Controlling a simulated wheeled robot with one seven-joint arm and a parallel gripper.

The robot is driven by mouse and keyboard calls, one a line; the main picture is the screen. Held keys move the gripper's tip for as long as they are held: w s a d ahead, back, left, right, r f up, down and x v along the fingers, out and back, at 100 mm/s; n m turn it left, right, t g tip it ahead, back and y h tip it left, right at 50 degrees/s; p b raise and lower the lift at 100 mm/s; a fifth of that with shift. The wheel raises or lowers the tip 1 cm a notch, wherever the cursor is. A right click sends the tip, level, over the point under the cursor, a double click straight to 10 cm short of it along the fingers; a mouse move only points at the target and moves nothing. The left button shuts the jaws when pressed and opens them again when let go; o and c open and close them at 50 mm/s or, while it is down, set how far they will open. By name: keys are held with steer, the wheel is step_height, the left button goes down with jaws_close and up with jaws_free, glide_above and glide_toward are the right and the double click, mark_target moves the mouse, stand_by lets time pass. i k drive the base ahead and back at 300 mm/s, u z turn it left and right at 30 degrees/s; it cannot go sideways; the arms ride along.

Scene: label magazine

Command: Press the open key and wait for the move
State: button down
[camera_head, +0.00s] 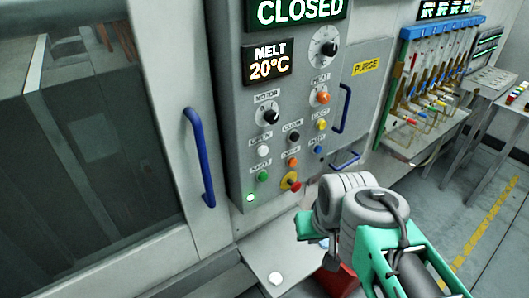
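The open key is a white round button (263,151) under a label that seems to read OPEN, on the grey control panel (232,110). The black button (294,137) labelled CLOSE is up and to its right. A display (300,11) above reads CLOSED. The large machine door (165,60), with a dark window and blue handle (199,157), looks shut. My arm reaches in from the lower right, its grey and green links in front of the panel's lower right. I cannot make out gripper fingers, and nothing of mine is seen touching the open key.
Near the key are a green button (262,176), an orange button (293,162), a red emergency stop (291,182) and a motor knob (270,116). A lit lamp (250,197) sits lower left. A pale ledge (260,255) juts out below. A blue-topped rack (440,27) stands right.

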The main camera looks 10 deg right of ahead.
mark_target(263, 150)
steer(key=z, duration=2.55)
steer(key=k, duration=1.75)
steer(key=u, duration=2.2)
steer(key=i, duration=0.5)
steer(key=u, duration=0.1)
